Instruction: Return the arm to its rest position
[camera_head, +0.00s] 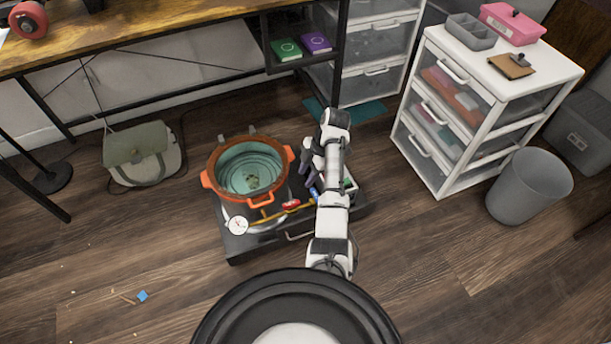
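My white and grey arm reaches forward from my base, over the right side of a low dark unit (240,244) on the floor. The arm's far end bends back. My gripper (305,168) appears as small dark fingers just left of the forearm, beside the right handle of an orange pot (213,184). The fingers are small and partly covered by the arm, so I cannot tell whether they are open or shut. I see nothing clearly held. The pot is open and stands on the unit.
A white dial (238,225) and small coloured items lie on the unit's front and right. A white drawer cart (437,131) and grey bin (528,186) stand right. A wooden desk (130,28) is behind, a green bag (140,153) left. The front-left floor is mostly clear.

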